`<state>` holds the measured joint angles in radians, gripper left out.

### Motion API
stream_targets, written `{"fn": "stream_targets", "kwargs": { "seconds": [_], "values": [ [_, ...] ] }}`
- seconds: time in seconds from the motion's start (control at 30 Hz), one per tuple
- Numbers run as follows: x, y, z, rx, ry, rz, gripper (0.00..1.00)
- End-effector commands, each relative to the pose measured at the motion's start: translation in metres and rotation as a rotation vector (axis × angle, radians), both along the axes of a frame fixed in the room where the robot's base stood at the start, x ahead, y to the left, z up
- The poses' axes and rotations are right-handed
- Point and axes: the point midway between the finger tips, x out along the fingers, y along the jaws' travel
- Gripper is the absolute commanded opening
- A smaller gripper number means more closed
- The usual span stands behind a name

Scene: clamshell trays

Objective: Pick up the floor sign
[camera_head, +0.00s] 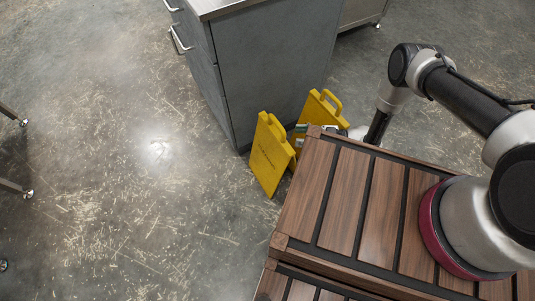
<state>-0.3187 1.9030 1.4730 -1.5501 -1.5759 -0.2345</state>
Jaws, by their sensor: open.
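A yellow floor sign (269,158) stands on the concrete floor beside the corner of a grey cabinet, with dark lettering on its face and a handle slot at its top. A second yellow piece with a looped handle (320,108) stands just behind it to the right. I cannot tell whether it is a separate sign. My gripper (301,130) is low between the two yellow pieces, open. The wooden slatted top hides part of it and the lower part of the rear yellow piece. I cannot tell whether the fingers touch either piece.
The grey cabinet (275,72) with metal handles stands right behind the signs. The wooden slatted surface (345,190) under my arm fills the lower right. The floor (130,190) to the left is open, with scattered straw-like bits. Wheeled legs show at the left edge.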

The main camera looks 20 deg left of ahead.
Motion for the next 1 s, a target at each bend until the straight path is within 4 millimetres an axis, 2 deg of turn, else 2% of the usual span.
{"fn": "stream_targets", "kwargs": {
  "seconds": [0.5, 0.77, 1.0],
  "values": [
    [-0.025, 0.065, -0.010, 0.000, -0.001, 0.004, 0.44],
    [-0.025, 0.068, -0.010, 0.000, 0.000, 0.001, 0.44],
    [-0.025, 0.068, -0.010, 0.000, 0.000, 0.001, 0.02]
  ]
}}
